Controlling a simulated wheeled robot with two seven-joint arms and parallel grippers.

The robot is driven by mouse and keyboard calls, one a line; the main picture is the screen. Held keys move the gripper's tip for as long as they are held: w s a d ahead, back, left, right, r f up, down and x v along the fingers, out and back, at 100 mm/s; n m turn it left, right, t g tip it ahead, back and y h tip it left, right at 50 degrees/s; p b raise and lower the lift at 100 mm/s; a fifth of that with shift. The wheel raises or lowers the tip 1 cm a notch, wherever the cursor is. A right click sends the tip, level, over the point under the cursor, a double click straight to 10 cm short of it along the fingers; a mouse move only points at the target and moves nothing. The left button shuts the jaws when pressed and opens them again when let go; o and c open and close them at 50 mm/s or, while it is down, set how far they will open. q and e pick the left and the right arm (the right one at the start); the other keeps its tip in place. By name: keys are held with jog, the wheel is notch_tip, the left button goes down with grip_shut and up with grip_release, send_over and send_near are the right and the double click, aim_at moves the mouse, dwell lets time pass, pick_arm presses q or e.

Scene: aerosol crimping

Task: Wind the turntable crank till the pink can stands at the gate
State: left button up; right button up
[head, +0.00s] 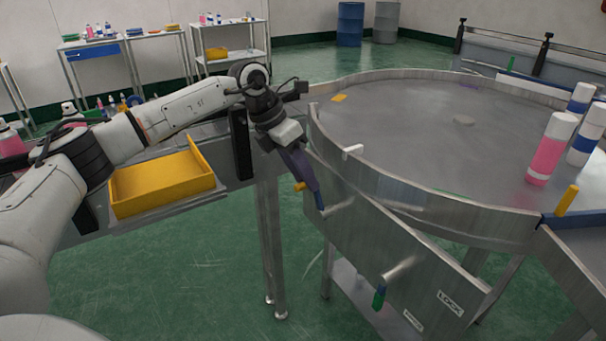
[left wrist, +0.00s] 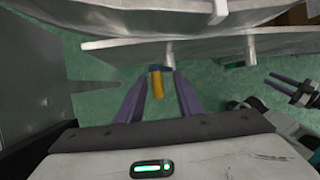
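The pink can (head: 551,149), with a white top, stands upright at the right of the round metal turntable (head: 420,125). The crank is on the front panel, with a blue arm (head: 320,206) and a yellow grip (head: 299,187). My left gripper (head: 308,180) is at the crank and partly covers it. In the left wrist view its purple fingers are apart, with the yellow grip (left wrist: 157,86) between them. Contact cannot be told. My right gripper (left wrist: 296,88) shows at the right of the left wrist view, fingers apart and empty. The gate is not clearly identifiable.
Two blue-and-white cans (head: 580,99) (head: 586,136) stand beside the pink one. A yellow tray (head: 160,186) lies left. A yellow post (head: 567,200) stands at the right rim.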

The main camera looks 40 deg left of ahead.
pick_arm(q)
jog(key=v, duration=1)
jog(key=shift+r, duration=0.2)
jog(key=shift+c, duration=0.4)
